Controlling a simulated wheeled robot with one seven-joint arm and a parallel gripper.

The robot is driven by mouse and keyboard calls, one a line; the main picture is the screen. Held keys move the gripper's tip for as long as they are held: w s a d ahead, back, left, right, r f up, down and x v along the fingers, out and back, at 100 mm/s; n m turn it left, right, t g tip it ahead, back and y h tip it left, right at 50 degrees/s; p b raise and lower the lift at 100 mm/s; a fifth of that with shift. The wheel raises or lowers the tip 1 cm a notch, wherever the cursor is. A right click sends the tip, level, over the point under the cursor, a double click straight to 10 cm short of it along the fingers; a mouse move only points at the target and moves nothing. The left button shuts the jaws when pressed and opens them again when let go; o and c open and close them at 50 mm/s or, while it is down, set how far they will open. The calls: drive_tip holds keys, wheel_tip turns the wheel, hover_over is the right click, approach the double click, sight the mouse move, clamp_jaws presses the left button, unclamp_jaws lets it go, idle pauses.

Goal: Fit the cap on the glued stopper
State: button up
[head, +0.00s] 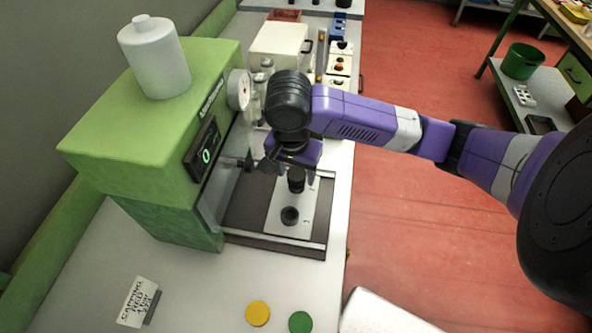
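My gripper (292,171) points down over the plate of the green machine, seen from behind and above. A dark cylinder (296,181) stands or hangs just below it; I cannot tell whether the fingers touch it. A second dark round piece (289,215) sits nearer on the pale plate (300,226), apart from the gripper. No cork is clearly visible on either dark piece. A yellow disc (257,313) and a green disc (300,321), perhaps caps, lie flat at the near edge of the view. My wrist hides part of the far end of the plate.
The green machine (150,120) stands close left, with a display reading 0, a round gauge (239,89) and a white bottle (155,57) on top. A lettered card (139,301) stands front left. A cream box (278,52) and small trays are behind. The bench front is mostly clear.

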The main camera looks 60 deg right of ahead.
sight(294, 179)
drive_tip(key=shift+o, duration=0.5)
drive_tip(key=r, duration=0.2)
drive_tip(key=r+p, duration=0.1)
drive_tip(key=r, duration=0.2)
drive_tip(key=a+r, duration=0.1)
drive_tip(key=r, duration=0.1)
drive_tip(key=shift+s+a+r, duration=0.1)
drive_tip(key=shift+r, duration=0.25)
